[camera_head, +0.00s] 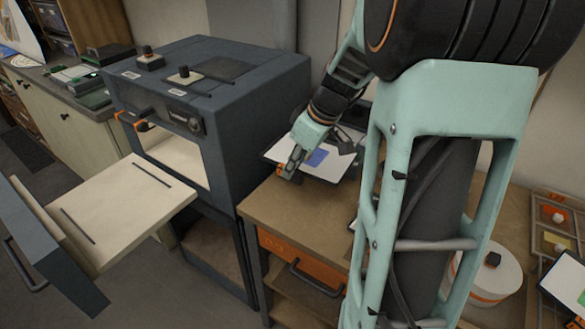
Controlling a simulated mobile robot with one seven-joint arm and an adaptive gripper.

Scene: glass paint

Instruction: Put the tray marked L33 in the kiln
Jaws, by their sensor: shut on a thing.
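My gripper (290,163) is shut on the near-left edge of a tray (335,172). The tray is dark-edged with a white face and a blue patch, over the wooden bench right of the kiln. I cannot read any mark on it, and cannot tell whether it touches the bench. My wrist hides part of it. The kiln (225,85) is a dark box with a pale interior. Its front opening shows, and a pale shelf (125,205) with two dark rails is out in front of it, with the dark door panel at its outer end.
The wooden bench (290,213) has an orange drawer below. Black knobs (184,72) stand on the kiln top. A counter (70,85) with items is at far left.

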